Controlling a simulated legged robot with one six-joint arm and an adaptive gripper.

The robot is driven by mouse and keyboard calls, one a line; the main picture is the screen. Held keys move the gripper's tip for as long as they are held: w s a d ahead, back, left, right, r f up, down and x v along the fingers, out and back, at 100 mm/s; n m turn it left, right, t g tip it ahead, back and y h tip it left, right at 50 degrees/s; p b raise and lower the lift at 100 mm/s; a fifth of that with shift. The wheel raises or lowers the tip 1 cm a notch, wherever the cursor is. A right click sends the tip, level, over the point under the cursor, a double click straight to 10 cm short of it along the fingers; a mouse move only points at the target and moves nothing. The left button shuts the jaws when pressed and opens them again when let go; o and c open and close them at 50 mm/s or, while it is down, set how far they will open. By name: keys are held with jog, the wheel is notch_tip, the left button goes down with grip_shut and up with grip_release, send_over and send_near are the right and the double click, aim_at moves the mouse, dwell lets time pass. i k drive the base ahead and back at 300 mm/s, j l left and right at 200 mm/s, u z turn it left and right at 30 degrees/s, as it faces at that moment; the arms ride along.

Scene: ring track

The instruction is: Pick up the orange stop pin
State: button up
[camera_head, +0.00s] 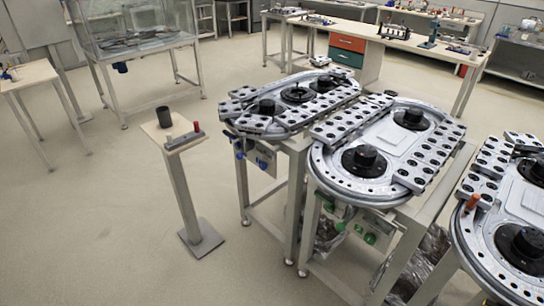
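The orange stop pin (473,202) stands out at the left edge of the right-hand ring track (468,243), beside a row of dark-holed grey blocks. It looks short and leans slightly; its lower end is too small to make out. A red peg-like piece (196,127) is at a grey block on a small pedestal stand (151,128) left of the tracks. My gripper is not in view.
Two more ring tracks, middle (326,168) and left (262,124), stand on metal-legged tables. A dark cup (164,117) sits on the pedestal. Open floor (100,230) lies at the left and front. A long workbench (400,39) stands behind.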

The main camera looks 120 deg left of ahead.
aim_at(474, 201)
jog(key=k+j+u, duration=0.1)
jog(key=u, duration=3.05)
jog(key=i+j+u, duration=0.25)
jog(key=i+j, duration=0.3)
